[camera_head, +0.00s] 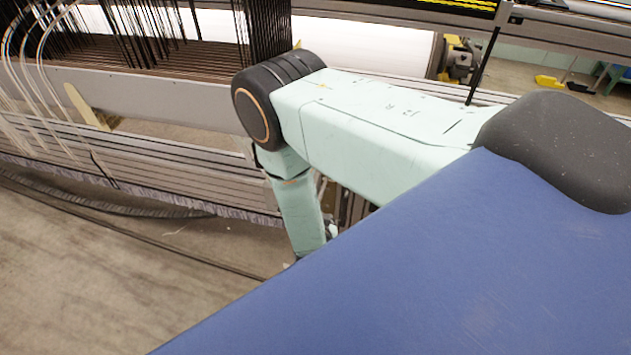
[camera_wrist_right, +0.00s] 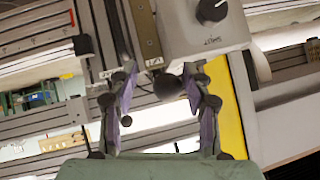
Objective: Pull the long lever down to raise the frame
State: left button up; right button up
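In the right wrist view a dark ball knob (camera_wrist_right: 167,86), apparently the end of the long lever, shows between the two fingers of my right gripper (camera_wrist_right: 160,82). The fingers stand apart on either side of the knob; I cannot tell whether either touches it. The lever's shaft is hard to make out. In the head view my right arm reaches across to the loom (camera_head: 190,120), and its gripper end is hidden. My left gripper shows in neither view.
A pale control box (camera_wrist_right: 205,38) with a black dial (camera_wrist_right: 211,11) sits above the fingers, and a yellow panel (camera_wrist_right: 224,112) stands at their right. Dark warp threads (camera_head: 265,30) hang on the loom. Open floor (camera_head: 90,285) lies at the lower left.

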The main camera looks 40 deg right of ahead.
jog(key=shift+w+a+r, duration=0.1)
jog(key=shift+r, duration=0.1)
jog(key=shift+a, duration=0.1)
jog(key=shift+v, duration=3.7)
